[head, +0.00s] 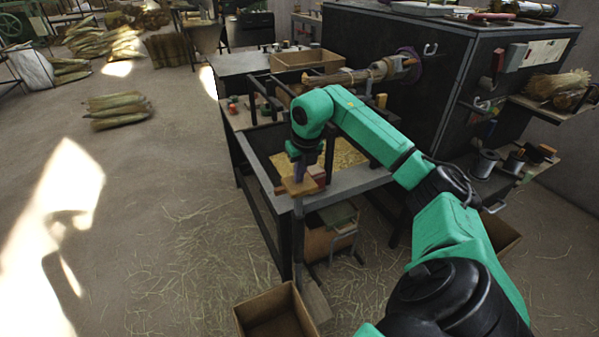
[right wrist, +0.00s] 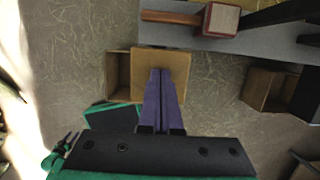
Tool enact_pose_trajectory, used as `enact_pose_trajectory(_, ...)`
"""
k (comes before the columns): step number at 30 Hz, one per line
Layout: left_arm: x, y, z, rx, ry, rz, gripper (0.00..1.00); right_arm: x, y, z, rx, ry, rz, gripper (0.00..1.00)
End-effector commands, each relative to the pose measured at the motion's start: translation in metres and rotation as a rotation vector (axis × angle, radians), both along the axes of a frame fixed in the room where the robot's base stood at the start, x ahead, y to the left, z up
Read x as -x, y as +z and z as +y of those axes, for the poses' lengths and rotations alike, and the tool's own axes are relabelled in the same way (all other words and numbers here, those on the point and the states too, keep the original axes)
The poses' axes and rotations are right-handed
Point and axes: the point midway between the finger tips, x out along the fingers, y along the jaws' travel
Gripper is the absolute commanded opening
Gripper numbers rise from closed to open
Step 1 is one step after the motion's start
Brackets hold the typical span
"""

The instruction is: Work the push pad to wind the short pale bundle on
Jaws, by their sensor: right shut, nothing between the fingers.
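A pale bundle (head: 342,78) lies level at the machine's spindle, behind my right arm, in front of a purple disc (head: 408,64).
The dark machine cabinet (head: 440,75) stands behind. An open cardboard box (head: 274,314) is on the floor below. Straw bundles (head: 117,110) lie on open floor at left.

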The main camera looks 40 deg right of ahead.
Motion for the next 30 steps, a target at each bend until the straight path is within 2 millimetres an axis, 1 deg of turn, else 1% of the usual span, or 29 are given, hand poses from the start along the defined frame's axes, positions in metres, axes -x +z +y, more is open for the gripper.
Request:
enact_pose_trajectory(1,0.0,-0.003,0.0,0.0,0.0,0.0,0.55,0.001,-0.006,0.001,-0.001,0.001,0.007,0.0)
enact_pose_trajectory(30,0.0,-0.029,0.0,0.0,0.001,0.0,0.55,0.002,-0.046,0.001,-0.002,0.002,0.012,0.0)
